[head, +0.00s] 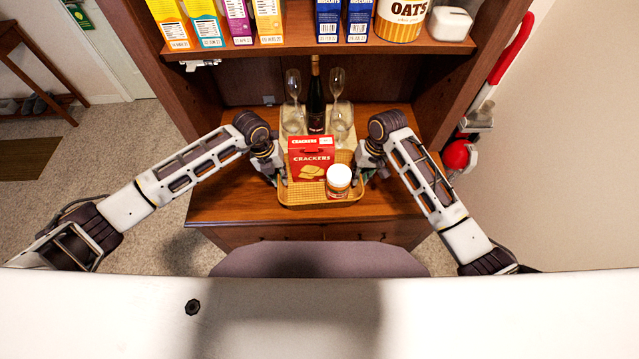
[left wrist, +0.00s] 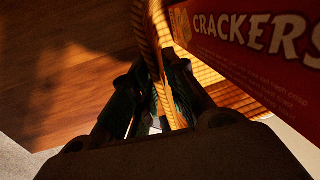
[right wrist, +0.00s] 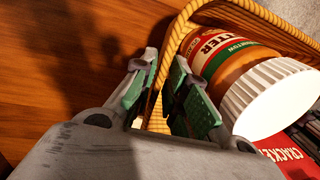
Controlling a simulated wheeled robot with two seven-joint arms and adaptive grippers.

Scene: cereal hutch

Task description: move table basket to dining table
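The woven tan basket (head: 300,197) sits on the wooden hutch counter. It holds a red crackers box (head: 311,160) and a white-lidded jar (head: 339,178). My left gripper (head: 281,177) is at the basket's left side. In the left wrist view its fingers straddle the woven rim (left wrist: 147,40) closely, beside the crackers box (left wrist: 255,60). My right gripper (head: 363,174) is at the right side. In the right wrist view its green-padded fingers (right wrist: 166,85) lie close on both sides of the rim, beside the jar (right wrist: 235,65). The exact finger contact is partly hidden.
Behind the basket stand a dark bottle (head: 315,100) and stemmed glasses (head: 336,85). A shelf (head: 330,47) above holds several cereal boxes and an oats canister (head: 401,18). Hutch side walls flank the counter. A chair back (head: 320,260) is in front; a white surface (head: 100,310) is nearest.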

